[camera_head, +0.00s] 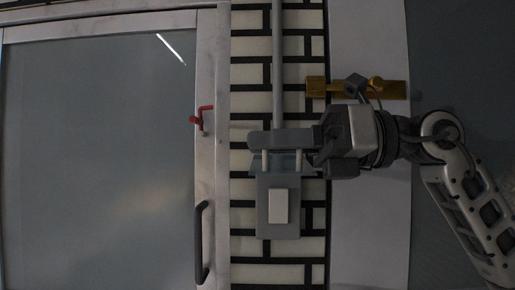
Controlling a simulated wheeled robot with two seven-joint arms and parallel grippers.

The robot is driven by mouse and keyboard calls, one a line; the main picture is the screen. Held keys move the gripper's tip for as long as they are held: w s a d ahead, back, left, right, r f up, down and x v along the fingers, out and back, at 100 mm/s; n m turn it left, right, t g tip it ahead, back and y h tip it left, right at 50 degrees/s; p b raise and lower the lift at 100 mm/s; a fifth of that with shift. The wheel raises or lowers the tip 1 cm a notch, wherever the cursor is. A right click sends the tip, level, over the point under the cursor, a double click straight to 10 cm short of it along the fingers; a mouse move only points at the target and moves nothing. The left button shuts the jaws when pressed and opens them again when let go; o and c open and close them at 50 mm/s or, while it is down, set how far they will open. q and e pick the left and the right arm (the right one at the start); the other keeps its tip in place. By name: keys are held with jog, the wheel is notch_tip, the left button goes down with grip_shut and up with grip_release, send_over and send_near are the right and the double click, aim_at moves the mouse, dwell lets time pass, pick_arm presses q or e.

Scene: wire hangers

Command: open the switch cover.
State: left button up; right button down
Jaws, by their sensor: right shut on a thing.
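The switch box (263,222) is a grey plate on the brick wall, with a white switch (279,206) showing bare on its front. Its bluish see-through cover (286,168) stands out at the top of the box, raised off the switch. My right gripper (282,163) comes in from the right, just above the box. Its two pale fingers point down and are shut on the cover. The exact contact is hard to make out. My left gripper is not in view.
A grey conduit (278,65) runs up the wall above the box. A glass door with a dark handle (202,243) and a red lever (201,117) stands left. A brass latch (316,87) is at the upper right, close to my right wrist.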

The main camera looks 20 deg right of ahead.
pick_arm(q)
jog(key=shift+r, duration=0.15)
pick_arm(e)
jog(key=shift+r, duration=0.1)
jog(key=c, duration=1.6)
grip_release()
jog(key=shift+s, duration=0.1)
jog(key=shift+o, duration=0.2)
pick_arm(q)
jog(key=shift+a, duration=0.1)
pick_arm(e)
jog(key=shift+d, duration=0.35)
pick_arm(q)
jog(key=b, duration=0.2)
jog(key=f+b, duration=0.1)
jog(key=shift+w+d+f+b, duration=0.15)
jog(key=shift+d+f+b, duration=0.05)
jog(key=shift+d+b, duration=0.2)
pick_arm(e)
jog(key=v, duration=1.5)
jog(key=shift+s+r, duration=0.1)
jog(key=shift+s, duration=0.05)
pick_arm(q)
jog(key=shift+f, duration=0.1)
